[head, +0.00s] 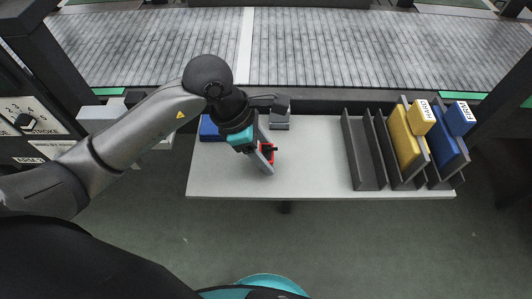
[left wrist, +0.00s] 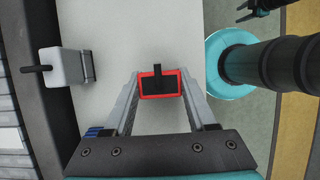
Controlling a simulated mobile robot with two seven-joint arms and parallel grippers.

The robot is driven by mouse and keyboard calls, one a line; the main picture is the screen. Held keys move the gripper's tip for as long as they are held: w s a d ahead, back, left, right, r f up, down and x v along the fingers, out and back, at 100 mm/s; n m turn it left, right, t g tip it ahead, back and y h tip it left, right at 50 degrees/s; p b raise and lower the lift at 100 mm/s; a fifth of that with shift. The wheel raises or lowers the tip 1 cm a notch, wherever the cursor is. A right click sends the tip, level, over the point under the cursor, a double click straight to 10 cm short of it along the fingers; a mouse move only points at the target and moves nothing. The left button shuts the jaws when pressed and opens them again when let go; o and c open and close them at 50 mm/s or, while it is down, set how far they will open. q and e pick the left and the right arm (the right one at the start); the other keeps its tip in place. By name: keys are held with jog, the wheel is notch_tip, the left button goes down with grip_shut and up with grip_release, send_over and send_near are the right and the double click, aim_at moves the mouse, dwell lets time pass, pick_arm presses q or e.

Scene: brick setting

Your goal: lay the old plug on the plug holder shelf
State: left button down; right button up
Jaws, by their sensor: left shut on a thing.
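The old plug, a red-rimmed block with a black top and handle, is in my left gripper (head: 265,155). In the left wrist view the plug (left wrist: 172,85) sits between the two fingertips, which are shut on it. It is low over the pale tabletop; I cannot tell whether it touches. The plug holder shelf (head: 361,160) is a row of dark grey upright slots at the right of the table. Its left slot is empty; the others hold a yellow plug (head: 402,140) marked HARD and a blue plug (head: 444,140) marked FIRM.
A grey block with a dark handle (left wrist: 64,68) stands at the table's back edge. A blue object (head: 208,130) is left of my left gripper. The pale tabletop (head: 318,165) is clear between plug and shelf. A slatted conveyor (head: 320,50) runs behind.

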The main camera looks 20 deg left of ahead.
pick_arm(q)
jog(key=shift+f, duration=0.25)
pick_arm(e)
jog(key=shift+f, duration=0.25)
pick_arm(q)
jog(key=shift+c, duration=1)
grip_release()
pick_arm(e)
jog(key=shift+w+d+r, duration=0.1)
pick_arm(q)
jog(key=shift+r, duration=0.2)
pick_arm(e)
jog(key=shift+r, duration=0.15)
pick_arm(q)
jog(key=shift+a+r, duration=0.1)
jog(key=shift+r, duration=0.25)
jog(key=p+v, duration=0.1)
jog(key=v, duration=0.4)
jog(key=shift+r+p, duration=0.2)
jog(key=shift+p, duration=0.1)
send_near(265, 152)
jog(key=shift+s+a+r+p, duration=0.15)
jog(key=shift+a+r+p, duration=0.1)
jog(key=shift+r+p, duration=0.3)
pick_arm(e)
jog(key=shift+g, duration=0.3)
jog(key=s+a+r, duration=0.2)
jog(key=s, duration=0.1)
jog(key=shift+a, duration=0.25)
